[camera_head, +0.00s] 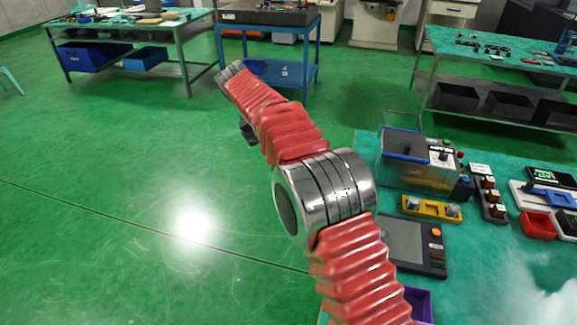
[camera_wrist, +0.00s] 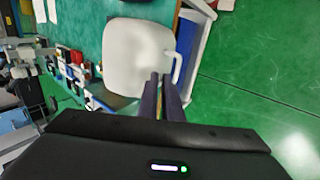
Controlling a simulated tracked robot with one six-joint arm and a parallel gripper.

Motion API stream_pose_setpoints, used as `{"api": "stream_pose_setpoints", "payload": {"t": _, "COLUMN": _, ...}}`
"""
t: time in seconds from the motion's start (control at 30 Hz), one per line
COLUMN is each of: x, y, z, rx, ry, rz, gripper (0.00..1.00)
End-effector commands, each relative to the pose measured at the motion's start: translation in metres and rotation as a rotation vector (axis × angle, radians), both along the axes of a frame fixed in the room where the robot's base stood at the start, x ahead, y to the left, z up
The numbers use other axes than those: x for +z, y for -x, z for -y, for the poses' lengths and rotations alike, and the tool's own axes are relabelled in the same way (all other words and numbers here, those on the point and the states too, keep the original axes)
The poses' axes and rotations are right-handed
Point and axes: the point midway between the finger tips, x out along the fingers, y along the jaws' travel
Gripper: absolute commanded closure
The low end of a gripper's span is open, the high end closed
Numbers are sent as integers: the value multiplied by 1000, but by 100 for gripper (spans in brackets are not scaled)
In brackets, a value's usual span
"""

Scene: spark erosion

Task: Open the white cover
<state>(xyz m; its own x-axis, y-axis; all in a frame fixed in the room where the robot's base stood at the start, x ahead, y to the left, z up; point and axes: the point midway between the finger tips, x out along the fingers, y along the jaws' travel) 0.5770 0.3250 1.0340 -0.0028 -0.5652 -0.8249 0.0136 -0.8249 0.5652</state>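The white cover (camera_wrist: 132,58) is a pale panel with rounded corners in the wrist view. A white loop handle (camera_wrist: 178,66) stands out from its right side. My gripper (camera_wrist: 161,77) is in front of the cover's lower right part, with the handle just to the right of the fingertips. The two dark fingers show a narrow gap with nothing held between them. I cannot tell whether the fingers touch the cover. In the head view my red-sleeved arm crosses the middle, and I cannot clearly make out the cover or the fingertips there.
A clear tank with a blue rim (camera_head: 403,147) stands on the teal tabletop at the right. A yellow block (camera_head: 431,209), a dark control panel (camera_head: 412,243) and a red bin (camera_head: 537,225) lie near it. Workbenches stand farther back. Green floor at the left is free.

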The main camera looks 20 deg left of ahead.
Motion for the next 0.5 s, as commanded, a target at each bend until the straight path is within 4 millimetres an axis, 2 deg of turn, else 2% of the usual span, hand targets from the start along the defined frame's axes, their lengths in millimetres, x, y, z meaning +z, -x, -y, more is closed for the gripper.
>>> {"api": "stream_pose_setpoints", "payload": {"t": 0.27, "x": 42, "y": 2, "z": 55, "rx": 17, "ry": -102, "rz": 0, "gripper": 100}}
{"api": "stream_pose_setpoints", "payload": {"t": 0.5, "x": 72, "y": 15, "z": 103, "rx": 37, "ry": -193, "rz": 12, "gripper": 100}}
